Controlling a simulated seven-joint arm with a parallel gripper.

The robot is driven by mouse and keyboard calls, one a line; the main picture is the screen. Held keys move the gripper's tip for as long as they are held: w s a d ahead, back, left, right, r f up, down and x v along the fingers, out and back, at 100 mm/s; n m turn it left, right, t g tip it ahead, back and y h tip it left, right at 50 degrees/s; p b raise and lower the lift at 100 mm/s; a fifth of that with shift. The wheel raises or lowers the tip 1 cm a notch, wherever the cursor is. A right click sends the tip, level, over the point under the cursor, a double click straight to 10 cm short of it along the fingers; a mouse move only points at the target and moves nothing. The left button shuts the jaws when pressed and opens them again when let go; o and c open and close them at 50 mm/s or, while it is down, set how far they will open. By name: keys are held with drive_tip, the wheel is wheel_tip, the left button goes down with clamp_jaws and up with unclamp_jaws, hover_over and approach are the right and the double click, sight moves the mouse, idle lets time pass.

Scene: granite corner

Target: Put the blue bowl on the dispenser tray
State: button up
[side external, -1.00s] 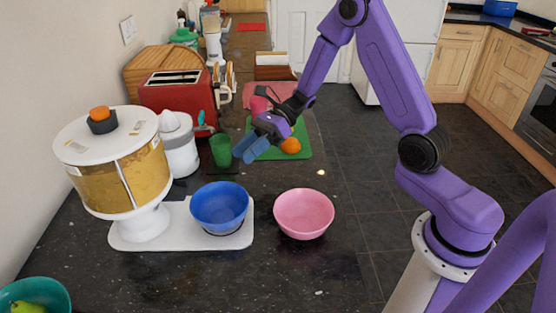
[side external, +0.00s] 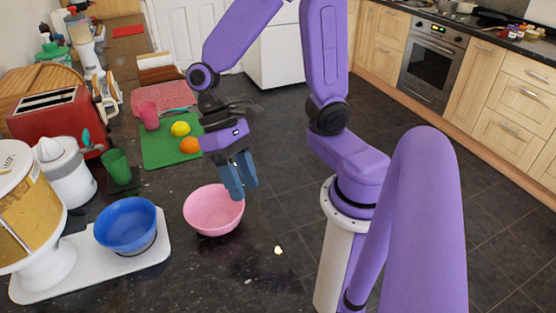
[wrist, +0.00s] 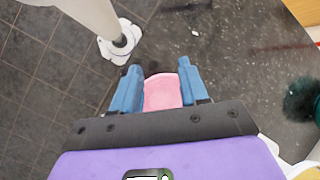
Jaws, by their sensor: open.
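The blue bowl (side external: 126,226) sits upright on the white dispenser tray (side external: 92,268), beside the dispenser (side external: 35,215) with its yellow contents, in the side view. My gripper (side external: 240,190) points downward, open and empty, just above and to the right of the pink bowl (side external: 208,212). It is well to the right of the blue bowl. In the wrist view my two blue fingers (wrist: 160,68) are spread apart, and part of the pink bowl (wrist: 163,92) shows between them. I do not make out the blue bowl in the wrist view.
A green cup (side external: 118,168) and a juicer (side external: 65,172) stand behind the blue bowl. The green board (side external: 165,158) holds an orange (side external: 190,145) and a lemon (side external: 180,128). The dark counter in front of the pink bowl is mostly clear.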

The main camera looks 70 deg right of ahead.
drive_tip(key=s+d+r+n+t+h, duration=0.1)
drive_tip(key=s+d+n+t, duration=0.4)
drive_tip(key=n, duration=0.7)
drive_tip(key=shift+s+d+r+n+h, duration=0.15)
drive_tip(key=shift+d+r+n+h, duration=0.2)
drive_tip(key=shift+h, duration=0.45)
